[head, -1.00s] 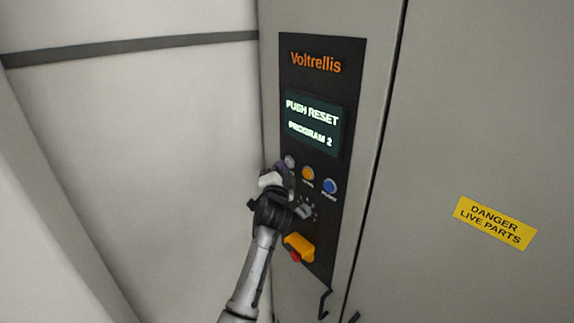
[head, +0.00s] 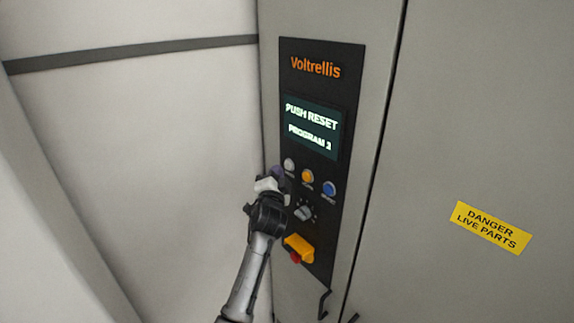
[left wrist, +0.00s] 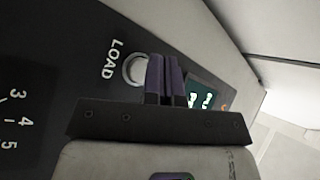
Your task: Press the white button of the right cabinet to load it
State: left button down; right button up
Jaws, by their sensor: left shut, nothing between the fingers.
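The white button (head: 289,164) is at the left end of a row on the dark control panel (head: 288,80) of the cabinet. Its label LOAD shows beside the button in the left wrist view (left wrist: 135,69). The screen (head: 311,127) reads PUSH RESET and PROGRAM with a number. My left gripper (head: 277,174) is shut and empty, its fingertips just below and left of the white button in the head view. In the left wrist view the dark fingers (left wrist: 165,68) stand right beside the button's edge; I cannot tell whether they touch the panel. My right gripper is not in view.
An orange button (head: 308,176) and a blue button (head: 329,188) continue the row. Below are a rotary knob (head: 304,213) and a yellow-orange switch (head: 299,247) with red on it. A yellow danger label (head: 491,228) is on the grey door. A pale wall stands left.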

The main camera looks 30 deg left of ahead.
pick_arm(q)
jog(key=s+p, duration=0.2)
jog(key=s+a+p, duration=0.1)
jog(key=s, duration=0.1)
jog(key=shift+s+a+p, duration=0.2)
jog(key=shift+s+p, duration=0.2)
dwell(0.9)
